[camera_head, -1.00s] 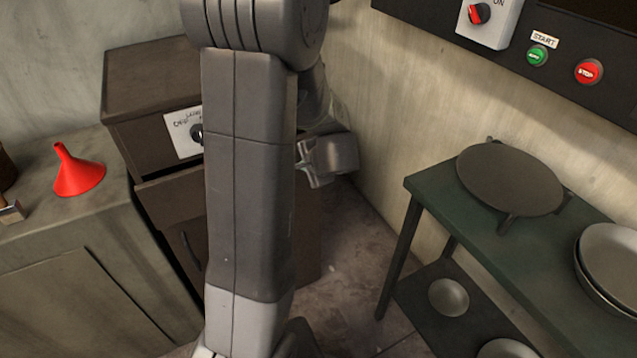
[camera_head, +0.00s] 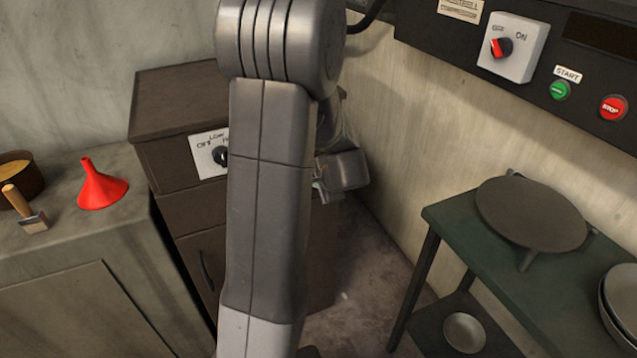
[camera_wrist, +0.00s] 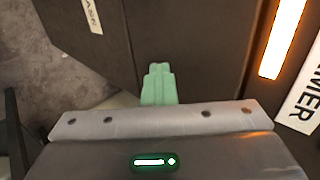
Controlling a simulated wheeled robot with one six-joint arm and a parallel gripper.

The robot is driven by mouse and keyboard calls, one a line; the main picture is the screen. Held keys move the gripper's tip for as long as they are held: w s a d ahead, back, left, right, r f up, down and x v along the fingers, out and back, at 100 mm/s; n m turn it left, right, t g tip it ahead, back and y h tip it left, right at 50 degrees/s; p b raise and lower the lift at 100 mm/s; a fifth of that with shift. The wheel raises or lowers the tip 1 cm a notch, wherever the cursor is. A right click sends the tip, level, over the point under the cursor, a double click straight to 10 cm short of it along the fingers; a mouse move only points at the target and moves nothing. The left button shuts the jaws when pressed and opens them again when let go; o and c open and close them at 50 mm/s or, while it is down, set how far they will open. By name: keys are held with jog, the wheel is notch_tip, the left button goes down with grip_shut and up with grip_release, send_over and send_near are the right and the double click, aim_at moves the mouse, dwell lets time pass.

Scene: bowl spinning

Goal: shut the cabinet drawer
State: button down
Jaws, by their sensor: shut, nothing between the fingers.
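The dark brown cabinet (camera_head: 175,100) stands at the back left in the head view, with a white dial plate on its upper front. The cabinet drawer (camera_head: 192,211) is below that plate, and its front looks about flush with the cabinet; my arm hides its right part. My gripper (camera_head: 320,188) is to the right of my arm, by the cabinet's right side. In the wrist view its green fingers (camera_wrist: 158,84) are together and empty, in front of dark brown panels. I cannot tell whether they touch them.
A grey counter (camera_head: 70,240) with a red funnel (camera_head: 102,186) and a brush (camera_head: 25,210) is at left. A green table (camera_head: 465,225) with a round dark plate (camera_head: 530,213) is at right. Bare floor (camera_head: 375,260) lies between cabinet and table.

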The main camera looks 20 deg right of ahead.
jog(key=p+v, duration=0.1)
jog(key=v, duration=1.3)
jog(key=shift+f, duration=0.1)
jog(key=b+x, duration=0.1)
jog(key=x, duration=1.2)
jog(key=shift+w, duration=0.35)
jog(key=shift+f, duration=0.1)
